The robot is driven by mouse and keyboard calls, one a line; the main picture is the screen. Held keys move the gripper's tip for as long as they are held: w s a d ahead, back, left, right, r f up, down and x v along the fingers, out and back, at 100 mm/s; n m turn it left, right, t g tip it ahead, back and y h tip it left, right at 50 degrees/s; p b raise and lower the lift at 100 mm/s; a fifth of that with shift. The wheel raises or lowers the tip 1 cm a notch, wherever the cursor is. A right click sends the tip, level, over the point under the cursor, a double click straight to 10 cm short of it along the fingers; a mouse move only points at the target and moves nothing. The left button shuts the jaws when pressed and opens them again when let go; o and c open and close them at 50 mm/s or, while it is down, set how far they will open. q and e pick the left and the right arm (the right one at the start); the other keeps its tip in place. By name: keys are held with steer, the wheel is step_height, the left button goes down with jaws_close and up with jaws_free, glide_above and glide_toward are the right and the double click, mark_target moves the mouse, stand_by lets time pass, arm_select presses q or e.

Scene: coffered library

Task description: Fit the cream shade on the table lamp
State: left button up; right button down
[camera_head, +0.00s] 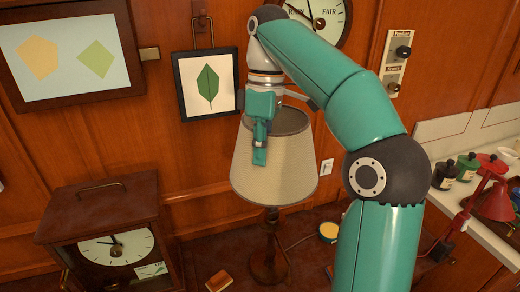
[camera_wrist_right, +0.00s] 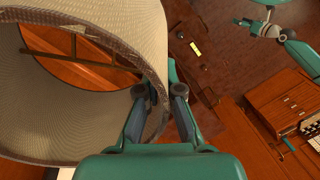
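The cream shade (camera_head: 272,166) is upright over the dark turned lamp stand (camera_head: 268,262) in the head view, its wide rim downward. The top of the stand is hidden by the shade, so I cannot tell how it seats. My right gripper (camera_head: 259,146) is at the shade's upper left side. In the wrist view the right gripper (camera_wrist_right: 161,98) has its fingers apart, one on each side of the wall of the shade (camera_wrist_right: 95,150). A gap shows at the outer finger. My left gripper (camera_wrist_right: 244,22) appears small at the wrist view's top right; its finger state is unclear.
A wooden clock case (camera_head: 105,215) stands left of the lamp. A small brown block (camera_head: 219,281) and a yellow-topped round item (camera_head: 328,231) lie nearby. A red lamp (camera_head: 494,202) and bottles (camera_head: 467,166) are at the right. A framed leaf picture (camera_head: 193,100) hangs behind.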

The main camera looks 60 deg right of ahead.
mark_target(260, 189)
steer(key=shift+f+b, duration=1.2)
steer(key=shift+f, duration=0.7)
steer(key=shift+p, duration=0.65)
stand_by(0.4)
